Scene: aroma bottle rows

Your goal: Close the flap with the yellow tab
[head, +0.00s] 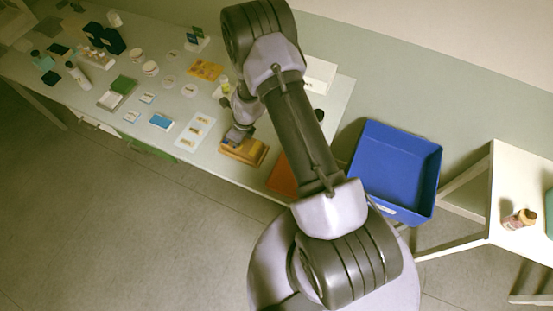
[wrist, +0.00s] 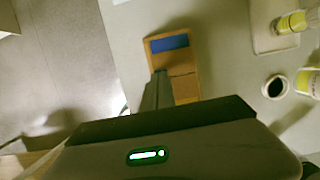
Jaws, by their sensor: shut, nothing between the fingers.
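A small tan-orange box (head: 243,151) sits near the front edge of the long table. In the wrist view the box (wrist: 184,88) shows a blue patch (wrist: 169,43) at its far end and a seam across its top. I cannot clearly make out a yellow tab or tell how far any flap stands open. My gripper (head: 235,137) is low over the box in the head view. In the wrist view my gripper (wrist: 159,75) is shut and empty, its tips over the box's left part. Whether they touch it I cannot tell.
A blue bin (head: 395,165) stands right of the table, and an orange sheet (head: 283,179) lies right of the box. Yellow-marked bottles (wrist: 296,21) and a dark-topped round container (wrist: 275,87) are right of the box.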

